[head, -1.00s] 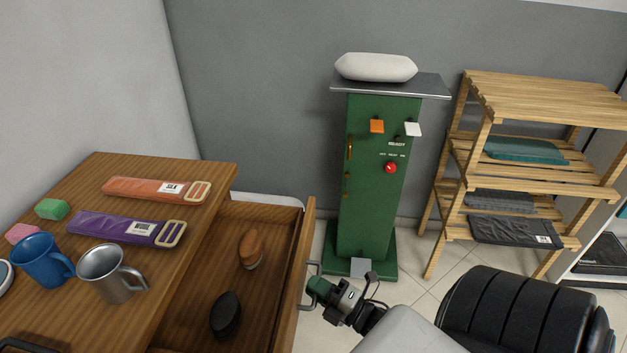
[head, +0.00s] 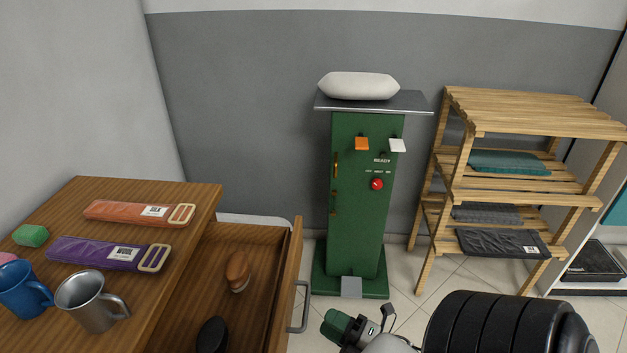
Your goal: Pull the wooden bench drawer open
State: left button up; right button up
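The wooden bench (head: 190,203) stands at the left. Its drawer (head: 297,262) is pulled out toward the right, with the inside showing. A brown brush (head: 238,271) and a black oval brush (head: 212,336) lie in it. The grey metal handle (head: 304,310) is on the drawer's front face. My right gripper (head: 338,326), with green fingers, is right of the handle, and a gap of floor shows between them. I cannot tell how far its fingers are apart. My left gripper is not in view.
On the bench top are an orange packet (head: 130,212), a purple packet (head: 95,252), a metal mug (head: 90,302), a blue mug (head: 22,290) and a green sponge (head: 30,236). A green press (head: 355,220) stands behind the drawer. A slatted wooden rack (head: 530,110) is at the right.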

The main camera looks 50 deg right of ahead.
jog(key=shift+v, duration=2.1)
